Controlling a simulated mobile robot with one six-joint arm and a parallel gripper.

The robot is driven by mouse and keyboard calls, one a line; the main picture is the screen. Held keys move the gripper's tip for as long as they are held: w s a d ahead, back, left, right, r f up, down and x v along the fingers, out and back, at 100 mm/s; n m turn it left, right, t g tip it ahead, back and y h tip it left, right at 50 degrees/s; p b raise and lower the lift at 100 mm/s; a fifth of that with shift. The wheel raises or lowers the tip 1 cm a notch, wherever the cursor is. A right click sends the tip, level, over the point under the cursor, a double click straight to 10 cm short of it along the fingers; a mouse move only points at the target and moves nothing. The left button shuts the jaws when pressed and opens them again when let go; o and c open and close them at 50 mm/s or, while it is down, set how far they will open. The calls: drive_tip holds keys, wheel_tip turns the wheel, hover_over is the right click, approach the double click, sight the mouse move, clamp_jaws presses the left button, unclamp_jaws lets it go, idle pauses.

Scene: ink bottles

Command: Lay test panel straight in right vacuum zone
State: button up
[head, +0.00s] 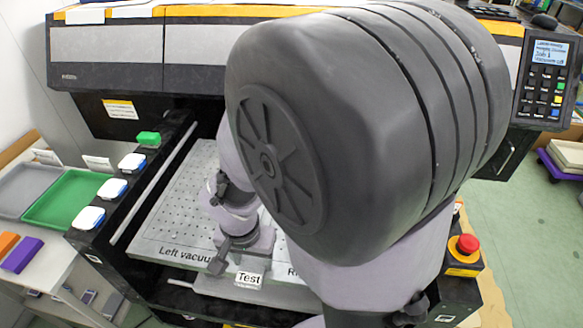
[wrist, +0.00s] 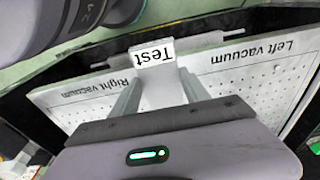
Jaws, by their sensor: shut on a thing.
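My gripper (head: 238,260) is over the front middle of the perforated bed, with its fingers shut on a pale grey piece that carries a white "Test" label. I take this for the test panel (wrist: 163,92); the wrist view shows it between the two fingers (wrist: 160,76). The "Test" label also shows in the head view (head: 249,281). Whether the panel touches the bed, I cannot tell. The right vacuum zone (wrist: 82,110) lies at the left of the wrist view; in the head view my arm hides nearly all of it. The left vacuum zone (head: 185,205) is bare.
The dark printer body (head: 110,70) stands behind the bed. A dark side rail with white-topped knobs (head: 90,217) runs along the left. A red stop button (head: 467,243) stands at the right. Green and grey trays (head: 62,203) are at far left.

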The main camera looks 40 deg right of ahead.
drive_tip(key=d, duration=0.5)
drive_tip(key=d+f+b, duration=0.1)
drive_tip(key=d, duration=0.4)
drive_tip(key=d+b, duration=0.1)
drive_tip(key=d, duration=0.4)
drive_tip(key=shift+w+d+f, duration=0.1)
drive_tip(key=shift+d+f, duration=0.05)
drive_tip(key=shift+f, duration=0.15)
drive_tip(key=shift+d+f+b, duration=0.25)
drive_tip(key=shift+f+b, duration=0.05)
drive_tip(key=shift+b, duration=0.05)
drive_tip(key=shift+f+b, duration=0.85)
drive_tip(key=shift+f, duration=0.55)
drive_tip(key=shift+f, duration=0.2)
drive_tip(key=o, duration=1.3)
drive_tip(key=shift+o, duration=0.2)
drive_tip(key=shift+r, duration=0.1)
